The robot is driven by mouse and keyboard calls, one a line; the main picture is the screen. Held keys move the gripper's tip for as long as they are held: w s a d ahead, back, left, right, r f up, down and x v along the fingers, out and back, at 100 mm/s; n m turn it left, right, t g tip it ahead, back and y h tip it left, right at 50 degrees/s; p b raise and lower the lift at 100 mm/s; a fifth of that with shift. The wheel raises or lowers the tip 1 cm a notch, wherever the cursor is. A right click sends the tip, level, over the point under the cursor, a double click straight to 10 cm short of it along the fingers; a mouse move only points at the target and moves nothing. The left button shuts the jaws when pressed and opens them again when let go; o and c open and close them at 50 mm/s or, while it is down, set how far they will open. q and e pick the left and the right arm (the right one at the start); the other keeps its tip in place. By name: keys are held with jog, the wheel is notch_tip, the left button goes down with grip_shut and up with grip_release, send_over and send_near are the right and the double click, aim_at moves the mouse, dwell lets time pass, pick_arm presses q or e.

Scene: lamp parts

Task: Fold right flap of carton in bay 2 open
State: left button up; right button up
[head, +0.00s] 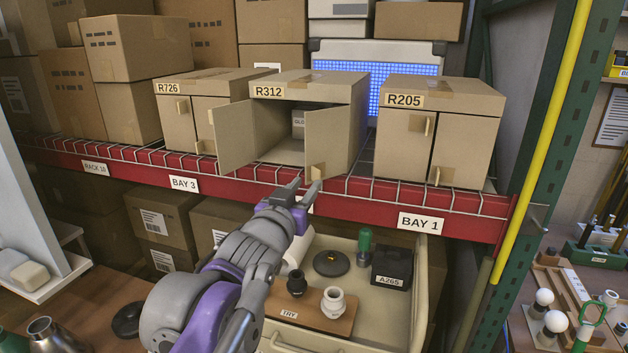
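The carton R312 (310,90) stands in the middle of the shelf, between R726 and R205. Its left flap (237,136) is swung out to the left. Its right flap (330,135) stands partly out from the front, with a small tan tab (318,170) low on it. A pale box (298,124) shows inside. My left gripper (304,186) is just below and in front of the right flap's lower edge, its fingers apart with nothing visible between them. I cannot tell whether a finger touches the flap or tab. My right gripper is out of view.
Carton R726 (188,115) is at left and carton R205 (430,145) at right, both closed. The red shelf beam (360,199) runs below. Under it, a drawer (400,310) holds a tray (290,312), lamp parts and a dark box (391,267).

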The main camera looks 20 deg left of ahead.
pick_arm(q)
jog(key=shift+s+a, duration=0.2)
jog(key=shift+s, duration=1.25)
